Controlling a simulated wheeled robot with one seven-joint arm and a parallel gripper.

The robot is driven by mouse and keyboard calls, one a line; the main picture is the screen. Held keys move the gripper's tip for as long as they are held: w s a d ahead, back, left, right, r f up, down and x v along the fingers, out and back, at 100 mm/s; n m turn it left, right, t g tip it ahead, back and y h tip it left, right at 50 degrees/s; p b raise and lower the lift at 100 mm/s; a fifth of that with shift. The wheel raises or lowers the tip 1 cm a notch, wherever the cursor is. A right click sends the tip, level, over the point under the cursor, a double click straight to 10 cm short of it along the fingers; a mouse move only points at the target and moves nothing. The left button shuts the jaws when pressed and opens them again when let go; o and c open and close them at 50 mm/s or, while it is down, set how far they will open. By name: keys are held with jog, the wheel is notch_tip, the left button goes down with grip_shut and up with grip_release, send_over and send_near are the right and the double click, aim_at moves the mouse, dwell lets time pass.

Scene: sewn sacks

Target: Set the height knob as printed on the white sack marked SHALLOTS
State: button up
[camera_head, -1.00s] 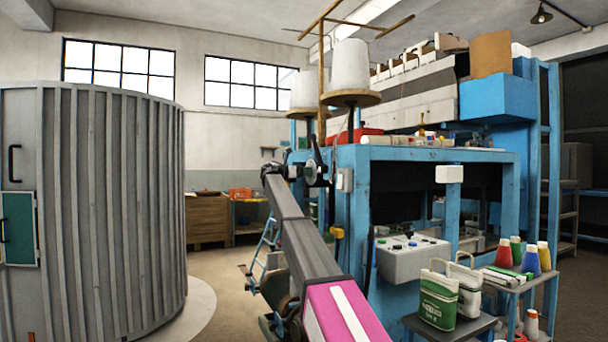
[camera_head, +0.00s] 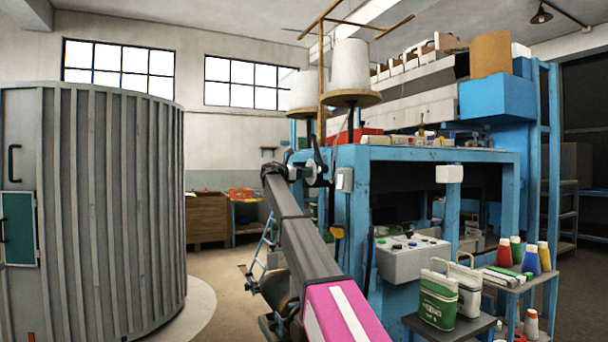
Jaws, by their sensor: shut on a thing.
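My arm reaches up from the bottom of the view to the left front post of the blue machine (camera_head: 352,215). My gripper (camera_head: 308,172), small and far off, is shut on a dark part at that post. This looks like the height knob (camera_head: 318,163), but its scale and setting are too small to read.
A grey control box (camera_head: 412,263) with buttons sits on the machine front. Several coloured thread cones (camera_head: 530,262) stand on a side table at right. Large white spools (camera_head: 348,66) are above. A ribbed grey cylinder (camera_head: 110,215) fills the left; floor lies open between.

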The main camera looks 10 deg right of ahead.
jog(key=m, duration=0.6)
jog(key=shift+m, duration=0.3)
jog(key=m, duration=0.5)
jog(key=shift+m, duration=0.3)
jog(key=m, duration=1.6)
jog(key=shift+m, duration=0.3)
jog(key=m, duration=0.6)
jog(key=shift+g, duration=0.3)
jog(key=m, duration=0.5)
jog(key=shift+m, duration=0.4)
jog(key=m, duration=0.5)
jog(key=shift+m, duration=0.3)
